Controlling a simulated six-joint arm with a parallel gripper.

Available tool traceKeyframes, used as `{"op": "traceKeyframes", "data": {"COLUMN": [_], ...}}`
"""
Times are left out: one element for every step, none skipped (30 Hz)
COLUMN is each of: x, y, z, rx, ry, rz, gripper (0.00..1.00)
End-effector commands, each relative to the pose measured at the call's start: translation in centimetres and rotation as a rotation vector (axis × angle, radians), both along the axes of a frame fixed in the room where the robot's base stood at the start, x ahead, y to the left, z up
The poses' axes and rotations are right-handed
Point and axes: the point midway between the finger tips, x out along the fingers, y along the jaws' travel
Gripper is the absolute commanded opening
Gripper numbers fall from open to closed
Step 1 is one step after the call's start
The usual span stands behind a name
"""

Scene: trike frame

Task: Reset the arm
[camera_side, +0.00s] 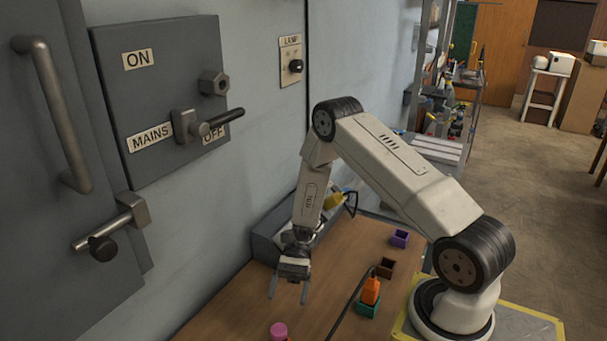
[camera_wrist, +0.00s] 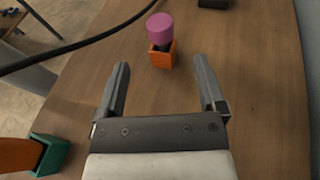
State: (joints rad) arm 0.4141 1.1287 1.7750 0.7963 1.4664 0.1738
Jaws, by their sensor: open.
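My gripper (camera_side: 288,291) points down over the wooden table, with its two fingers apart and nothing between them. In the wrist view my gripper (camera_wrist: 162,82) also shows open and empty. The fingers are apart from the orange block-like holder with a pink round-topped piece (camera_wrist: 160,30), which stands beyond the fingertips. The pink piece (camera_side: 279,330) shows at the bottom edge of the side view. My arm is bent, with its elbow raised high above the table.
An orange piece (camera_side: 371,291) stands in a green holder (camera_side: 368,309). A brown holder (camera_side: 385,268) and a purple holder (camera_side: 400,239) stand behind it. A black cable (camera_side: 349,304) crosses the table. A grey bin (camera_side: 266,247) stands by the wall, below the MAINS switch box (camera_side: 165,80).

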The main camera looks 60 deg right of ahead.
Motion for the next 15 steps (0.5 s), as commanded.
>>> {"op": "traceKeyframes", "data": {"x": [0.00,0.00,-0.01,-0.01,-0.01,-0.01,-0.01,-0.01,-0.03,-0.04,-0.07,-0.10,-0.14,-0.19,-0.27], "y": [0.01,0.01,0.02,0.02,0.02,0.03,0.03,0.03,0.05,0.06,0.08,0.11,0.13,0.18,0.24], "z": [0.00,0.00,-0.01,-0.01,-0.01,0.00,0.00,0.02,0.06,0.11,0.17,0.27,0.35,0.45,0.65], "rx": [0.000,0.000,0.000,0.000,0.000,0.000,0.000,-0.002,-0.004,-0.007,-0.012,-0.021,-0.029,-0.039,-0.054], "ry": [0.000,0.000,0.000,0.000,0.000,0.000,0.000,-0.001,-0.003,-0.005,-0.009,-0.014,-0.019,-0.026,-0.037], "rz": [0.000,0.000,0.000,0.000,0.000,0.000,0.000,0.001,0.003,0.007,0.011,0.018,0.025,0.032,0.046], "gripper": [0.89,0.89,0.89,0.89,0.89,0.89,0.89,0.89,0.89,0.89,0.89,0.89,0.89,0.89,0.89]}}
